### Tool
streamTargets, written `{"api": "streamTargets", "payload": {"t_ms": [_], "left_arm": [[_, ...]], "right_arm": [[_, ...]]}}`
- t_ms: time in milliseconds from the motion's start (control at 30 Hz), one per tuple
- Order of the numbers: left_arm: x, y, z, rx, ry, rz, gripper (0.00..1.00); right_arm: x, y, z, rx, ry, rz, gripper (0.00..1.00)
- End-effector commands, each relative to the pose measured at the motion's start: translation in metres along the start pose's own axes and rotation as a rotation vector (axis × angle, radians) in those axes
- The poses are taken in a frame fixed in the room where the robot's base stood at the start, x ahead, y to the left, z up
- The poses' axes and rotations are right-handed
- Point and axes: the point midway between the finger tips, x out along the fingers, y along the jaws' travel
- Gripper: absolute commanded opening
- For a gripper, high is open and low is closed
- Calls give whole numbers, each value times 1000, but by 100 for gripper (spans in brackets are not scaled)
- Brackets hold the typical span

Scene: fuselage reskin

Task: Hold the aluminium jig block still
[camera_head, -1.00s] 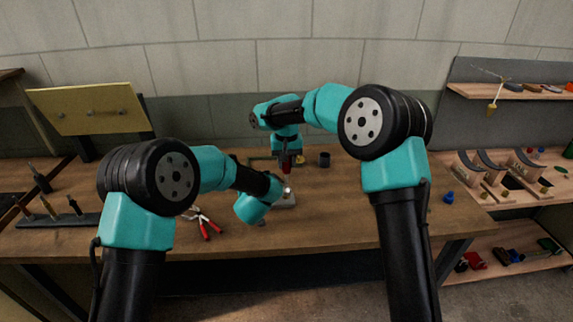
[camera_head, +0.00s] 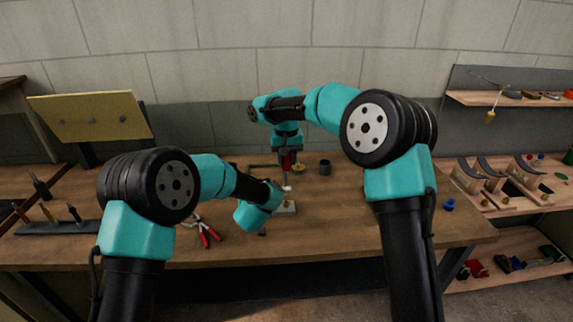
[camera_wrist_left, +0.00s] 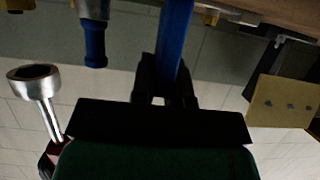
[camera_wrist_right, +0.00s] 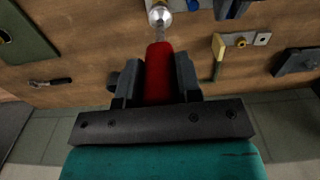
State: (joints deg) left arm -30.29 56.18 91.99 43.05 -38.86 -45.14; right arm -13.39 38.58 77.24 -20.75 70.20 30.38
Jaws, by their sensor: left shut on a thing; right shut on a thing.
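The pale grey block (camera_head: 289,207), which looks like the aluminium jig block, lies on the bench, partly hidden by my left wrist in the head view. In the left wrist view my left gripper (camera_wrist_left: 165,82) is shut on a blue bar (camera_wrist_left: 174,35); what it belongs to cannot be told. My right gripper (camera_wrist_right: 156,80) is shut on the red handle (camera_wrist_right: 158,70) of a tool with a silver shaft and rounded metal head (camera_wrist_right: 160,15). In the head view this tool (camera_head: 287,163) points down close to the block. Whether it touches the block is unclear.
Red-handled pliers (camera_head: 208,235) lie left of my left wrist. A dark cup (camera_head: 325,167) stands behind the block to the right. A tool rack (camera_head: 60,228) is at the left, and shelves (camera_head: 510,205) stand at the right. The bench right of the block is mostly clear.

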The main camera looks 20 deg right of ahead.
Motion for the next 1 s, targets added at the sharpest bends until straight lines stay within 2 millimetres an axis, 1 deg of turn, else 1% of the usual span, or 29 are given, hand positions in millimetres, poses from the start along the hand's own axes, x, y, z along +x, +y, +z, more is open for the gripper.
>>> {"api": "streamTargets", "payload": {"t_ms": [133, 400, 433, 700, 733, 1000], "left_arm": [[0, 0, 0, 0, 1, 0, 0], [0, 0, 0, 0, 1, 0, 0], [0, 0, 0, 0, 1, 0, 17], [0, 0, 0, 0, 0, 0, 42], [0, 0, 0, 0, 0, 0, 45], [-1, 0, 0, 0, 0, 0, 45]], "right_arm": [[-10, 0, 0, 0, 0, 0, 4], [-11, 0, 0, 0, 0, 0, 4], [-11, 0, 0, 0, 0, 0, 4], [-11, 0, 0, 0, 0, 1, 4], [-11, 0, 0, 0, 0, 1, 4], [-11, 0, 0, 0, 0, 1, 4]]}}
